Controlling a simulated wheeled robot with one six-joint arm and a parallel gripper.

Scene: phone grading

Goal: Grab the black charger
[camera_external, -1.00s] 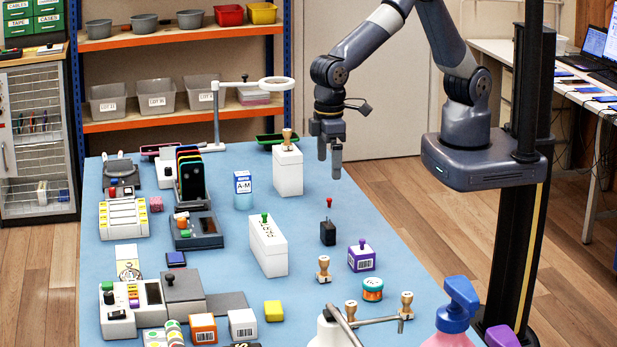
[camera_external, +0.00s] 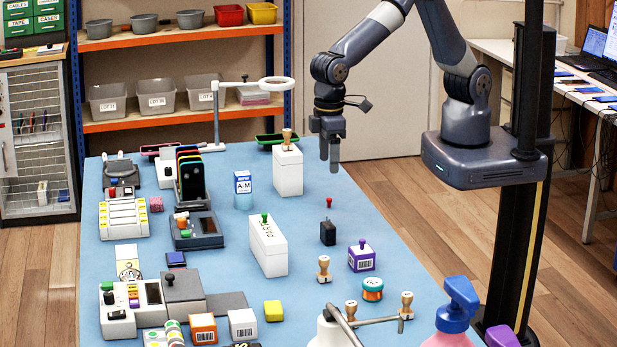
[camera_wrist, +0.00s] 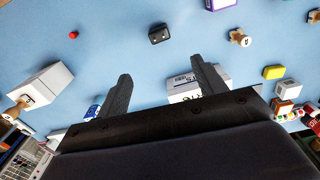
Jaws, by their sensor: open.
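The black charger (camera_external: 328,233) is a small dark block standing on the blue table, right of the middle in the external view. A small red knob shows just above it in that view. In the wrist view the charger (camera_wrist: 159,34) lies at the top centre, beyond the fingertips, and the red knob (camera_wrist: 73,35) lies apart to its left. My gripper (camera_external: 331,165) hangs above the table's far right edge, up and away from the charger. Its two fingers (camera_wrist: 158,70) are spread with nothing between them in the wrist view.
A purple-topped box (camera_external: 361,257) and a wooden stamp (camera_external: 324,270) stand near the charger. A long white box (camera_external: 268,246) stands to its left, and a white block with a wooden stamp (camera_external: 288,172) stands farther back.

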